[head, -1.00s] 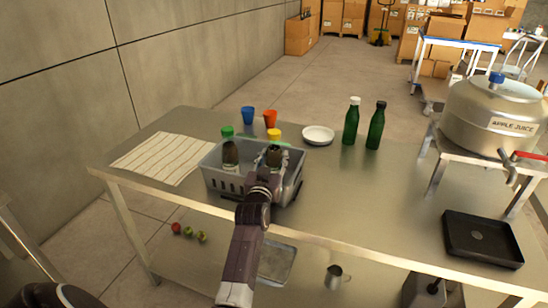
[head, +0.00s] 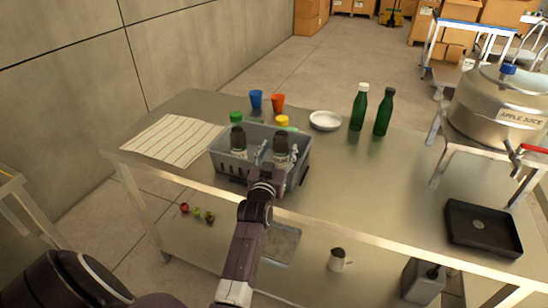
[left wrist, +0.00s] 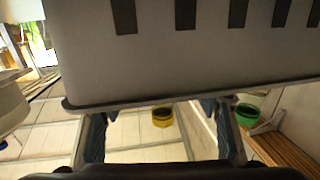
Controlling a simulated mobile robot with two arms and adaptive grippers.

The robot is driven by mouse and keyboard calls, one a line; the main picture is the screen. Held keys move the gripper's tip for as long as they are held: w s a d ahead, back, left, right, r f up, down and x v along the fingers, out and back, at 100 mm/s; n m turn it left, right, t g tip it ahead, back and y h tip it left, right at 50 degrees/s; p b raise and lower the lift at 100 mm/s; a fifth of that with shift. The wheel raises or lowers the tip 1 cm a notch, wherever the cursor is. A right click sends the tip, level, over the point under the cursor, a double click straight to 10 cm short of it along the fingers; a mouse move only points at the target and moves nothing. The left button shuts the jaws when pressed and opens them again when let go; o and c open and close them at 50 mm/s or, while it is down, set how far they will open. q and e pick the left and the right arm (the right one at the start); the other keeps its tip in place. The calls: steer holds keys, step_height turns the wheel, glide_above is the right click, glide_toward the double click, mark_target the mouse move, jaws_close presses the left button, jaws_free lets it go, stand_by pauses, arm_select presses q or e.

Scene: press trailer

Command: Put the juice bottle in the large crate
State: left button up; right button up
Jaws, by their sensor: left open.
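A grey slotted crate (head: 228,172) stands on the metal table, the only crate I see there. Inside it are a dark bottle (head: 237,140) with a green cap and another dark bottle (head: 281,143) that lines up with a yellow cap (head: 282,120). I cannot tell which bottle is the juice. My left gripper (head: 277,158) is open at the crate's near right side. In the left wrist view, its fingers (left wrist: 160,118) are spread apart by the crate rim (left wrist: 180,98), with the yellow cap (left wrist: 163,117) and green cap (left wrist: 247,113) beyond. My right gripper is not in view.
Two green bottles (head: 359,110) (head: 384,114) and a white plate (head: 325,121) stand behind the crate to the right. Blue (head: 256,99) and orange (head: 278,102) cups are behind it. A striped cloth (head: 175,139) lies left. A black tray (head: 482,228) and juice dispenser (head: 502,105) are right.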

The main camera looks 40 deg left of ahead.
arm_select(q)
steer(key=p+v, duration=0.3)
steer(key=v, duration=0.5)
stand_by(0.4)
